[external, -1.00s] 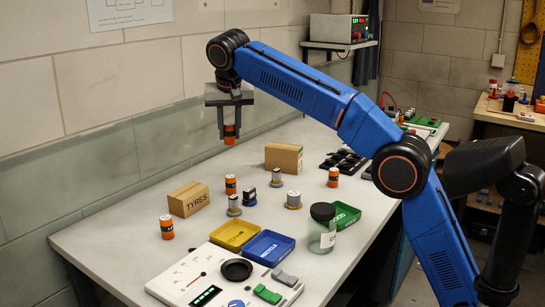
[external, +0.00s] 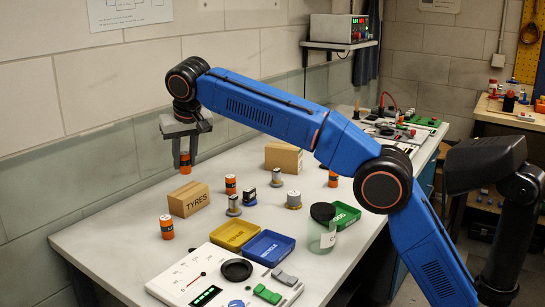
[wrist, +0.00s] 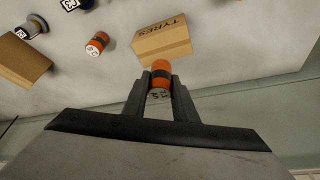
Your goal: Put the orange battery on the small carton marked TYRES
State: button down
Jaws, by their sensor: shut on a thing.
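My gripper (external: 184,164) is shut on an orange battery (external: 185,166) with a dark band. It holds the battery upright in the air, above and a little behind the TYRES carton. The held battery also shows between the fingers in the wrist view (wrist: 160,72). The small brown carton marked TYRES (external: 188,200) stands on the bench below, its top bare. In the wrist view the carton (wrist: 162,40) lies just beyond the held battery, and the two look apart.
Other orange batteries stand near the carton, one to its right (external: 230,185) and one in front (external: 167,227). A second carton (external: 283,156) stands farther back. Yellow (external: 234,235), blue (external: 269,248) and green trays (external: 345,215) and a jar (external: 322,228) are to the right.

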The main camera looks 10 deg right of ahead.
aim_at(187, 173)
jog(key=shift+f, duration=2.5)
jog(key=c, duration=1.4)
grip_release()
jog(key=shift+f, duration=0.15)
jog(key=shift+c, duration=0.2)
jog(key=v, duration=1.2)
jog(key=shift+d, duration=0.1)
